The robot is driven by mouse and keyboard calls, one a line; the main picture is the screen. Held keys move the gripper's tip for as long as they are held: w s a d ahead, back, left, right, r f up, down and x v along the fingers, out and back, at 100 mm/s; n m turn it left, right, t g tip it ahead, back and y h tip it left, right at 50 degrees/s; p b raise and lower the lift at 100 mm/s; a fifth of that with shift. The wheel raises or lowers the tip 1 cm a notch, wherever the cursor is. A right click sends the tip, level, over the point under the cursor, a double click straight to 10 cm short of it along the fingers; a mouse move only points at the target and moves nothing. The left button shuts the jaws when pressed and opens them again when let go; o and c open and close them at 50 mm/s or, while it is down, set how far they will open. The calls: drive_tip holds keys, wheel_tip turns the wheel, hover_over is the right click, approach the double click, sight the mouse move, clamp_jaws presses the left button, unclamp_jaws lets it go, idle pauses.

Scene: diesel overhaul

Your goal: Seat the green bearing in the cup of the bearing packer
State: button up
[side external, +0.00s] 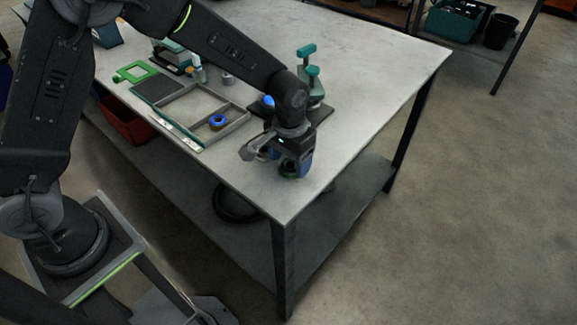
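My gripper (281,163) points down above the front right part of the bench. Something small, dark and green, likely the green bearing (289,169), shows at its fingertips beside a blue part. I cannot tell whether the fingers grip it or whether it rests on the bench. A stand with teal handles (312,72), which looks like the bearing packer, is on a dark base behind my wrist. My arm partly hides it, and its cup is not clearly visible.
A grey divided tray (236,126) holds a blue ring (217,121). A green frame (136,72) and small bottles (198,72) stand farther back left. A red bin (124,122) is below the bench's left edge. The right side of the benchtop (385,80) is clear.

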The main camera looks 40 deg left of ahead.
sight(290, 164)
drive_tip(key=c, duration=0.7)
drive_tip(key=shift+r, duration=2.3)
drive_tip(key=shift+r, duration=0.35)
wheel_tip(290, 164, up, 11)
drive_tip(key=w+a+n, duration=0.3)
drive_tip(key=w+a, duration=0.6)
drive_tip(key=w+a+n, duration=0.3)
drive_tip(key=w+a, duration=0.2)
drive_tip(key=a, duration=0.4)
drive_tip(key=shift+f, duration=5.55)
